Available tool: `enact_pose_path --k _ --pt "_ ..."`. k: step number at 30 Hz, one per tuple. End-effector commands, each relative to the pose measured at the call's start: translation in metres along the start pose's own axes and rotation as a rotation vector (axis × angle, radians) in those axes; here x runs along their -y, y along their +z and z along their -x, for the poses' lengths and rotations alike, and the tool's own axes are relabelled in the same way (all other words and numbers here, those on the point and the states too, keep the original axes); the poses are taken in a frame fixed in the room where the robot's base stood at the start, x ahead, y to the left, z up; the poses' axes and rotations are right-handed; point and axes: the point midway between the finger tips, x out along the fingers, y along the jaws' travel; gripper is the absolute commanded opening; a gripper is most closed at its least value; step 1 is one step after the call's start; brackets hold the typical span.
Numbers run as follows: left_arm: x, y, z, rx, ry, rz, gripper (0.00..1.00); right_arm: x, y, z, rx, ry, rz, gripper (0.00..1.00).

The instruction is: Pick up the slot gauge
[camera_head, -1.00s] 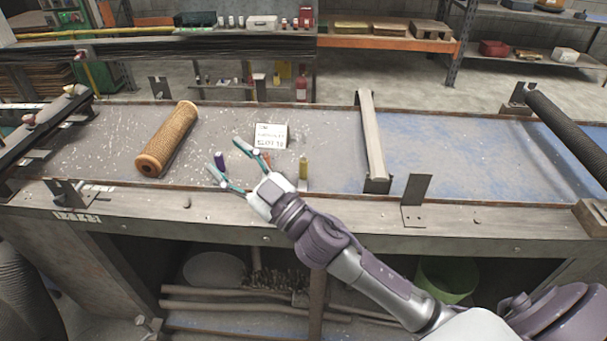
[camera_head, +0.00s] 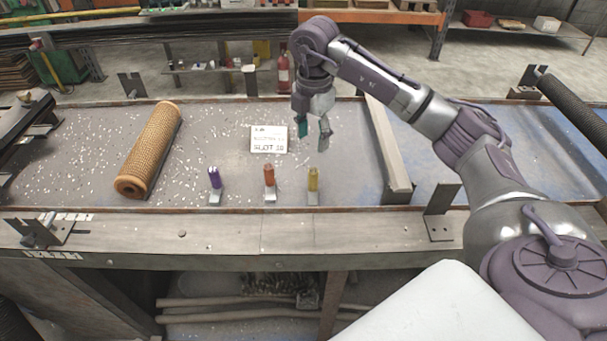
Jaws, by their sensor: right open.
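Each has a pale metal foot. I cannot tell by looks which one is the slot gauge. My right gripper (camera_head: 313,140) hangs open and empty, fingers down, right of the card and behind the yellow-handled piece. My left gripper is not in view.
A tan mesh tube (camera_head: 150,150) lies on the bench at left. A long metal bar (camera_head: 388,150) crosses the bench right of my gripper. Upright brackets (camera_head: 440,212) stand along the front edge. A dark roller (camera_head: 577,110) lies at far right.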

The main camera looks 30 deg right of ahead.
Motion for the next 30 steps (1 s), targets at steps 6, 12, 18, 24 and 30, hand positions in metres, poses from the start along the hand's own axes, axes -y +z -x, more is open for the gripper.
enact_pose_path --k 6,12,18,24,30 --pt "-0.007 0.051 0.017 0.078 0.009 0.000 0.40 0.002 -0.002 -0.043 -0.003 -0.006 0.003 0.55" --pt "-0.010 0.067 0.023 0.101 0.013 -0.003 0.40 0.001 -0.003 -0.070 -0.004 -0.001 0.006 0.55" --pt "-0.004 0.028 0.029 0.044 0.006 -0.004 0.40 0.002 -0.005 -0.083 -0.005 -0.003 0.007 0.55" --pt "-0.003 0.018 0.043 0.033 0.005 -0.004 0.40 0.004 -0.011 -0.113 -0.006 -0.002 0.006 0.55" --pt "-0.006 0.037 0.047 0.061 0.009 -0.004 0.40 0.004 -0.011 -0.128 -0.004 0.000 0.007 0.55"
